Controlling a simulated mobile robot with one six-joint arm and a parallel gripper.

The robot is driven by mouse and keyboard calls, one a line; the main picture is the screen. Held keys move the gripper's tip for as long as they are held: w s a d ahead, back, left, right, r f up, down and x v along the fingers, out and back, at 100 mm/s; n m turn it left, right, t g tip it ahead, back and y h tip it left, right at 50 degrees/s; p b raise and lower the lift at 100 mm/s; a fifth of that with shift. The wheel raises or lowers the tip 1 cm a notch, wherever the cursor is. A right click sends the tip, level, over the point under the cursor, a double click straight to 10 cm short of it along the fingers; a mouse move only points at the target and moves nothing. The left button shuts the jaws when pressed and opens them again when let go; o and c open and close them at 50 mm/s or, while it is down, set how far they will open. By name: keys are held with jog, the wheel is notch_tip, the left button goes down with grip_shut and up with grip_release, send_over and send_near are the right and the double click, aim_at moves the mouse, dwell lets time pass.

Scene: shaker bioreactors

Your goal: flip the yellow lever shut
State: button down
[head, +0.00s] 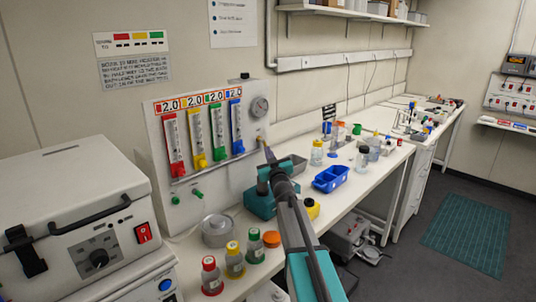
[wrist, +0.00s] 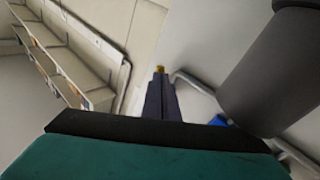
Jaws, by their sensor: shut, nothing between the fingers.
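My gripper (head: 266,148) reaches up to the lower right of the white flow-meter panel (head: 250,128), below its round gauge. Its dark fingers (wrist: 160,90) are together in the wrist view, with nothing held between them. A small yellow piece (wrist: 160,69) shows right at the fingertips there; I cannot tell whether it is the lever or part of the fingertips. No yellow lever can be made out clearly in the head view. The panel has a yellow flow meter (head: 194,135) with a yellow knob, between red and green ones.
A white box machine (head: 75,215) is at left. A blue tray (head: 331,179) and more bottles stand on the bench to the right. A grey cylinder (wrist: 270,70) fills the wrist view's upper right.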

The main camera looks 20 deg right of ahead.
jog(key=s+a+r+p, duration=0.1)
jog(key=s+r, duration=0.1)
jog(key=s, duration=0.6)
jog(key=s+a+r+p, duration=0.1)
jog(key=s+a+r, duration=0.1)
jog(key=s, duration=0.6)
jog(key=shift+r, duration=0.45)
jog(key=shift+d, duration=0.1)
dwell(0.7)
